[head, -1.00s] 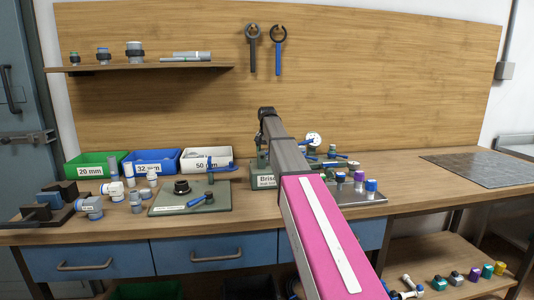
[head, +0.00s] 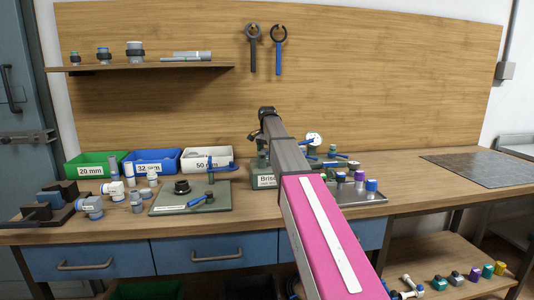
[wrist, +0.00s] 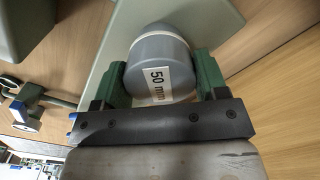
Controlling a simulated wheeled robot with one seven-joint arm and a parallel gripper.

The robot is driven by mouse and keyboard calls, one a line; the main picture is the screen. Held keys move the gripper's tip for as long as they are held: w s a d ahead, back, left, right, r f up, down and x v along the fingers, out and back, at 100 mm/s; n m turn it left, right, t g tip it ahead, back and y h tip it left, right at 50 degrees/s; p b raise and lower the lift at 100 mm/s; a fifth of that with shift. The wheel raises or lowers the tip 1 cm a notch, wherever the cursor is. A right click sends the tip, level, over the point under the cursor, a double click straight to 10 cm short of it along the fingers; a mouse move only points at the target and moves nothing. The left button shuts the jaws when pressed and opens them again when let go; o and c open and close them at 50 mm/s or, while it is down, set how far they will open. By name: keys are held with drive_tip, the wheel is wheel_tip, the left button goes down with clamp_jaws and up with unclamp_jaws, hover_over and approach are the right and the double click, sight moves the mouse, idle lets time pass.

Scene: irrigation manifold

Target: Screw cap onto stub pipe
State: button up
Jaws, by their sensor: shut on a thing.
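In the wrist view my gripper (wrist: 162,78) has its two green fingers shut on the sides of a grey round cap (wrist: 152,58) labelled "50 mm". A pale ring shows at the cap's far edge. Beyond the cap is a flat grey-green plate (wrist: 110,40). The cap hides whatever lies directly behind it, so I cannot tell whether it touches the stub pipe. In the head view my own arm blocks the gripper and the cap, and I cannot clearly pick out the stub pipe.
A green plate (head: 165,208) with fittings lies on the bench left of my arm. Green (head: 88,173), blue (head: 140,169) and white (head: 195,168) bins stand behind it. Coloured caps sit on a plate right of my arm. A dark mat (head: 480,168) lies far right.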

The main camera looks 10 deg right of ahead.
drive_tip(key=shift+d, duration=0.15)
drive_tip(key=m, duration=0.4)
drive_tip(key=shift+s+m, duration=0.1)
drive_tip(key=shift+m, duration=0.2)
drive_tip(key=shift+m, duration=0.3)
drive_tip(key=shift+m, duration=1.6)
drive_tip(key=o, duration=1.2)
drive_tip(key=shift+c, duration=0.2)
drive_tip(key=shift+o, duration=0.4)
drive_tip(key=shift+r, duration=0.15)
